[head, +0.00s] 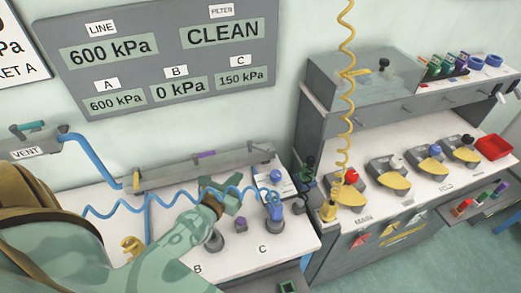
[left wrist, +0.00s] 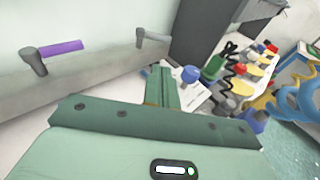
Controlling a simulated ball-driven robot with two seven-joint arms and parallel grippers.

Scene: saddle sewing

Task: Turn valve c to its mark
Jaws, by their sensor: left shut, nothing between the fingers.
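My left gripper (head: 222,197) is shut and empty above the white bench in the head view. In the left wrist view its green fingers (left wrist: 162,85) are closed together. A grey manifold bar (head: 165,176) runs along the back of the bench, behind the gripper. It carries a purple lever (head: 205,154), also in the left wrist view (left wrist: 62,47), and a plain grey lever (head: 261,147) at its right end, also in that view (left wrist: 152,37). The levers carry no readable letter, so I cannot tell which is valve c. The gripper appears clear of both levers. My right gripper is not seen.
The wall panel (head: 165,15) reads A 600, B 0 and C 150 kPa. A blue coiled hose (head: 105,211) passes near my left gripper to a blue fitting (head: 274,207) behind the bench's C label. A yellow coiled hose (head: 347,80) hangs before the right workstation (head: 345,95).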

